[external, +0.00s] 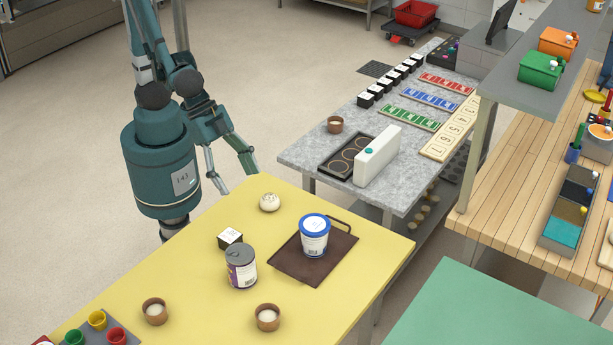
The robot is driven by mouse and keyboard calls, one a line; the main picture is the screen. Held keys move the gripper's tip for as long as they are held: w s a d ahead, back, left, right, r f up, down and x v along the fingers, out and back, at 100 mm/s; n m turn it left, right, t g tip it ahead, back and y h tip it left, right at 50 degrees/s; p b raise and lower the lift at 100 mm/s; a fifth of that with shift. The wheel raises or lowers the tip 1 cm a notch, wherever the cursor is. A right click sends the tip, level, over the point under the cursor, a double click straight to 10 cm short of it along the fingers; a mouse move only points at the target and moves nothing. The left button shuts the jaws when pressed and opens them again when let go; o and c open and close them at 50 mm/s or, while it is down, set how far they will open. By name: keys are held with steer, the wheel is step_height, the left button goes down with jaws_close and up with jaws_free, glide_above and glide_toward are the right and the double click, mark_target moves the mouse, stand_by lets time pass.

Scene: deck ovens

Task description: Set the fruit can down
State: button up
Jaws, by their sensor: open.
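A metal can with a purple and white label (241,268), likely the fruit can, stands upright on the yellow table (345,285). It is left of a dark brown tray (293,265) and in front of a small black and white box (230,237). My gripper (237,177) is open and empty, above and beyond the far edge of the yellow table. It is well apart from the can, with its fingers pointing down. Nothing hides the front of the can.
A white tub with a blue lid (314,237) stands on the tray. A white round item (270,201), two brown cups (155,311) (267,317) and a grey holder with coloured cups (131,340) share the table. A grey stone table (300,155) stands behind.

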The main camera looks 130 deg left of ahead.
steer(key=s+a+r, duration=0.3)
steer(key=s+a, duration=0.5)
steer(key=s+a+r, duration=0.4)
steer(key=s+a, duration=0.4)
steer(key=shift+a+r+t, duration=0.15)
steer(key=shift+a+t, duration=0.15)
steer(key=shift+t, duration=0.1)
steer(key=shift+s, duration=0.1)
stand_by(0.7)
